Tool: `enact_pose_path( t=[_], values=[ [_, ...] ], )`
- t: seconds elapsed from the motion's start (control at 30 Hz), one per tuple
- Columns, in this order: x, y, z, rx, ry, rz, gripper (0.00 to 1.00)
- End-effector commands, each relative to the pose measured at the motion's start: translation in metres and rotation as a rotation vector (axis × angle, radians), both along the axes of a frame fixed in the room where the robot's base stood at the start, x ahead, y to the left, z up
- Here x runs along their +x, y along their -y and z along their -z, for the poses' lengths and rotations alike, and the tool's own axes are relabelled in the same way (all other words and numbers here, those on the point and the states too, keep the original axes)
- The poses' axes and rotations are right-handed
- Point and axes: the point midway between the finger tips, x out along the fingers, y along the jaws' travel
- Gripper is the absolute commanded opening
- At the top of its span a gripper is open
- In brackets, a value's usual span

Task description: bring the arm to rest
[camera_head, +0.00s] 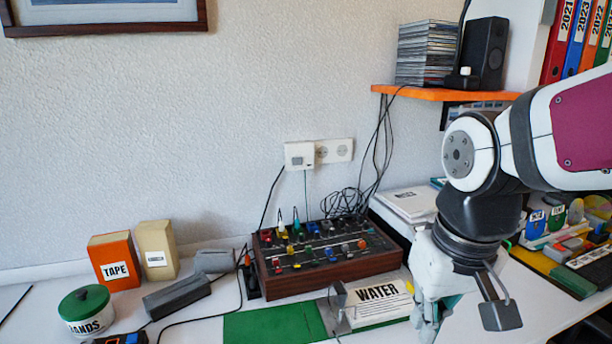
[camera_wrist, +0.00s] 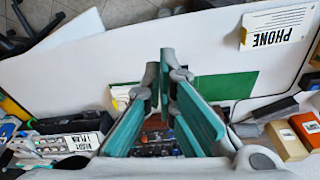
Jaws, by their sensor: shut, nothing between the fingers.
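My arm comes in from the right in the head view and hangs down over the table. My gripper (camera_head: 428,330) points downward at the lower edge of that view, just right of the white box marked WATER (camera_head: 378,299). In the wrist view my gripper (camera_wrist: 168,100) shows its two teal finger pads close together, with nothing between them. The gripper is shut and empty. Whether its tips touch the table cannot be told.
A mixer with knobs (camera_head: 325,256) and a green mat (camera_head: 275,325) lie on the white table (camera_head: 210,322). An orange shelf (camera_head: 440,93) hangs above, with a disc stack (camera_head: 425,52) and a speaker (camera_head: 484,53). A PHONE box (camera_wrist: 272,28) shows in the wrist view.

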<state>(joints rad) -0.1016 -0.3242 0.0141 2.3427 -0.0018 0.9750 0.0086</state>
Motion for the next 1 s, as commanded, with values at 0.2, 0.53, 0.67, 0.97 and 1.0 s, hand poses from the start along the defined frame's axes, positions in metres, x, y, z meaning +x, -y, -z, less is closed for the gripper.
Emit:
enact_pose_path(
  t=[0.2,0.53,0.67,0.97,1.0],
  values=[
    [-0.071,0.02,-0.01,0.005,0.002,0.057,0.0],
    [-0.135,0.03,-0.004,0.012,-0.002,0.105,0.0],
    [-0.142,0.031,-0.018,0.012,0.01,0.111,0.0],
    [-0.139,0.033,-0.068,0.011,0.091,0.11,0.0],
    [-0.14,0.033,-0.077,0.01,0.104,0.109,0.0]
  ],
)
